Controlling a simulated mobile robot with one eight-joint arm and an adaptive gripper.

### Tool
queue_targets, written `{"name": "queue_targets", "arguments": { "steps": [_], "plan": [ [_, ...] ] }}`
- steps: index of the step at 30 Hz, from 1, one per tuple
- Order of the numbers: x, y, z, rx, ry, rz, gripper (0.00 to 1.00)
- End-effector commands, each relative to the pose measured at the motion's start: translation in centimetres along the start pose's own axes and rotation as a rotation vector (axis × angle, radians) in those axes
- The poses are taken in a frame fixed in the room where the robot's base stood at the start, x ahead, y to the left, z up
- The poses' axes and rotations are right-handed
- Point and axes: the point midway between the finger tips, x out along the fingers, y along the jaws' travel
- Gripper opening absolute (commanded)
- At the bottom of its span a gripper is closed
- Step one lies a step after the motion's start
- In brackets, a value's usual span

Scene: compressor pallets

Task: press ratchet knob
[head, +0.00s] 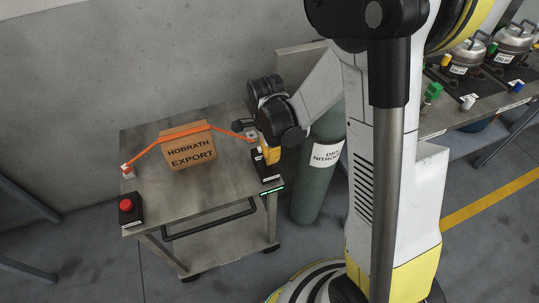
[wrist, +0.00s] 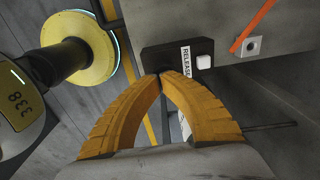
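In the head view my gripper (head: 270,162) points down over the cart's right side. No part is labelled as a ratchet knob.
An orange strap (head: 150,149) crosses a cardboard box (head: 188,152) on the cart (head: 215,195). A red button on a black base (head: 126,205) is at the front left corner. A green gas cylinder (head: 312,195) stands right of the cart. A bench with pots (head: 515,40) is farther right.

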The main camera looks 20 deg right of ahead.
Motion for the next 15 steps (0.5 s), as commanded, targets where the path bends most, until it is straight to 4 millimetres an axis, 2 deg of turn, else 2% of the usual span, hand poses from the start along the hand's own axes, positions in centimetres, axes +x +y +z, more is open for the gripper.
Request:
{"name": "queue_targets", "arguments": {
  "steps": [7, 12, 15],
  "plan": [
    [0.2, 0.0, 0.0, 0.0, 0.0, 0.0, 0.0],
    [2.3, 0.0, 0.1, 0.0, 0.0, 0.0, 0.0],
    [2.6, 0.0, 0.1, 0.0, 0.0, 0.0, 0.0]
  ]
}}
